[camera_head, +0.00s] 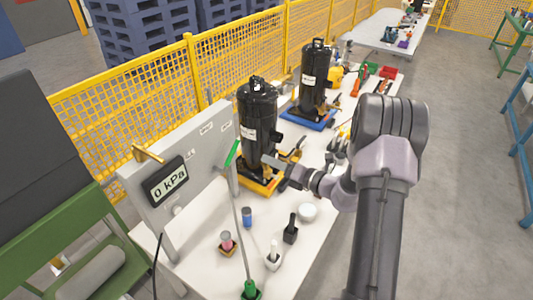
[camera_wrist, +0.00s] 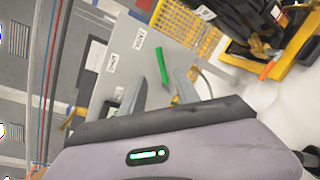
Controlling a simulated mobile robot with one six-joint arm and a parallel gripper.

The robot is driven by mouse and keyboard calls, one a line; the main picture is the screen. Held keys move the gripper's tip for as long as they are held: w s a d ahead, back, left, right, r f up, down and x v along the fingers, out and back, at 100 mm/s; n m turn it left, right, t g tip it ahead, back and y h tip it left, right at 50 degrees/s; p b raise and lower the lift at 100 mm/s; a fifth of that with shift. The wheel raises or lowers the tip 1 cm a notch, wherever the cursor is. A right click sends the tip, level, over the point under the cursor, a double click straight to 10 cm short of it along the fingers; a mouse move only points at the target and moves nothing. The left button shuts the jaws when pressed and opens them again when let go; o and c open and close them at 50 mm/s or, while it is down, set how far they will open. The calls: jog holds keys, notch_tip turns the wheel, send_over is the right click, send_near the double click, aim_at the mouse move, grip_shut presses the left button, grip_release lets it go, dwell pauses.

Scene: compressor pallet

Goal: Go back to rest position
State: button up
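My gripper (camera_head: 272,161) hangs over the white table at the end of my bent arm, beside the near black compressor (camera_head: 258,118). In the wrist view my gripper (camera_wrist: 160,88) shows two grey fingers spread apart with nothing held between them. A green handle (camera_wrist: 163,64) shows beyond the fingertips, apart from them. In the head view the green handle (camera_head: 232,153) is at the top of a thin rod, left of the gripper. The near compressor stands upright on a yellow base (camera_head: 259,183). Its black body (camera_wrist: 262,22) is partly cut off in the wrist view.
A grey panel with a gauge reading 0 kPa (camera_head: 169,181) stands left. A second black compressor (camera_head: 314,75) stands on a blue base (camera_head: 309,118) behind. Small bottles, including a black one (camera_head: 291,231), and tools lie on the table.

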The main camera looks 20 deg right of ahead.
jog(key=s+a+r+n+g+y+b, duration=0.25)
jog(key=s+a+n+g, duration=0.3)
jog(key=a+n, duration=0.4)
jog(key=s+a+r+n+g+y+b, duration=0.1)
jog(key=s+a+r+n+g+b, duration=0.3)
jog(key=s+a+n, duration=0.55)
jog(key=s+f+n+h+b, duration=0.2)
jog(key=s+n+h+b, duration=0.4)
jog(key=s+n, duration=1)
jog(key=d+n+h, duration=0.1)
jog(key=h, duration=0.1)
jog(key=shift+t+h, duration=0.35)
